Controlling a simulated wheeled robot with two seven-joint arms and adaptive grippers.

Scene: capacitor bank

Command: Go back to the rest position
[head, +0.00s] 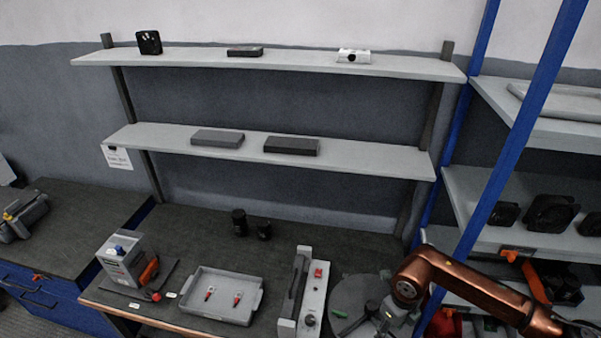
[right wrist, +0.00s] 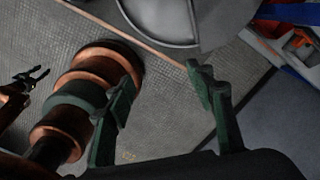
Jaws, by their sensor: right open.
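My right arm, copper-coloured, comes in from the right in the head view. Its gripper (head: 384,318) is low at the bottom edge, over the near side of a round grey plate. In the right wrist view the right gripper (right wrist: 162,92) has its two dark green fingers well apart with nothing between them, with bare floor behind. My left gripper (right wrist: 38,76) shows small at the left edge of the right wrist view, its thin dark prongs apart and empty. The left arm is not in the head view.
The round plate (head: 352,292) bears a small green piece. Beside it on the bench are a white fixture with a red button (head: 317,286), a grey tray (head: 255,299) with two red-tipped parts, and a grey box device (head: 121,262). A blue-posted rack (head: 520,125) stands close on the right.

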